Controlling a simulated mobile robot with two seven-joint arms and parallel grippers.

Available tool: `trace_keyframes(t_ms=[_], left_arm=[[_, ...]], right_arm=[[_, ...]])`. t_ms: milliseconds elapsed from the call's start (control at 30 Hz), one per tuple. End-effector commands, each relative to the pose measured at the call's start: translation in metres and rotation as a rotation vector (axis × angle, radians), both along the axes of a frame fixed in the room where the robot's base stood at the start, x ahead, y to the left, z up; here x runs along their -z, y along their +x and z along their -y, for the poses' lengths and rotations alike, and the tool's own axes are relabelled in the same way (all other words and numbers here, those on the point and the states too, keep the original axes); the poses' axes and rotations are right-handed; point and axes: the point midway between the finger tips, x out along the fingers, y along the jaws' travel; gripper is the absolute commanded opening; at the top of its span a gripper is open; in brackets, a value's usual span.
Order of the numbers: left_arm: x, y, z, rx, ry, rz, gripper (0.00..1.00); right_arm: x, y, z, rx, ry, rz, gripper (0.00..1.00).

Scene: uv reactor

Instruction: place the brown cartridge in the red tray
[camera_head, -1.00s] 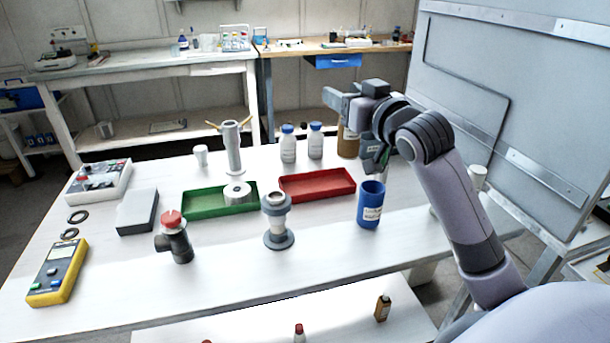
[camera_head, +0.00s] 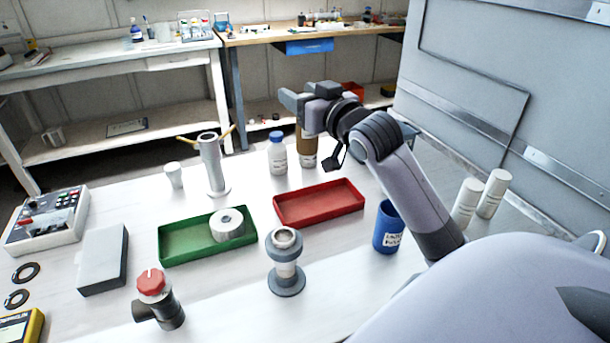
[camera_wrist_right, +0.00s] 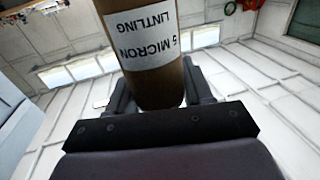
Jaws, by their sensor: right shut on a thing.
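The brown cartridge (camera_head: 307,153) is upright in my right gripper (camera_head: 302,108), behind the red tray in the head view. The gripper is shut on its upper part. In the wrist view the cartridge (camera_wrist_right: 152,85) stands between the two fingers, with a white label reading "5 MICRON". Whether its base touches the table, I cannot tell. The red tray (camera_head: 320,219) is shallow and empty, in the middle of the white table, nearer to me than the cartridge. My left gripper is not in view.
A blue-capped bottle (camera_head: 278,158) stands close left of the cartridge. A green tray (camera_head: 180,250) holding a white ring (camera_head: 228,224) lies left of the red tray. A grey flanged fitting (camera_head: 286,270) and a blue cup (camera_head: 388,230) stand in front and to the right.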

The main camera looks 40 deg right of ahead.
Motion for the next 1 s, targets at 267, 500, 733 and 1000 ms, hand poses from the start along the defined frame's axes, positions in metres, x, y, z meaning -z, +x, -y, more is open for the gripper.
trace_keyframes(t_ms=[267, 500, 733, 1000], left_arm=[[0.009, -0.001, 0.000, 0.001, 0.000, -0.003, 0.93], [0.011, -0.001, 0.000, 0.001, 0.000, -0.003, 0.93], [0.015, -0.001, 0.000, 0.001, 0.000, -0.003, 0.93], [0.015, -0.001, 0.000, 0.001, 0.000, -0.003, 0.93]], right_arm=[[0.078, -0.001, 0.000, 0.001, 0.001, -0.004, 0.01], [0.111, 0.000, 0.000, 0.001, 0.000, 0.002, 0.01], [0.141, 0.000, 0.000, 0.001, 0.001, -0.002, 0.01], [0.157, -0.001, 0.000, 0.001, -0.002, 0.002, 0.01]])
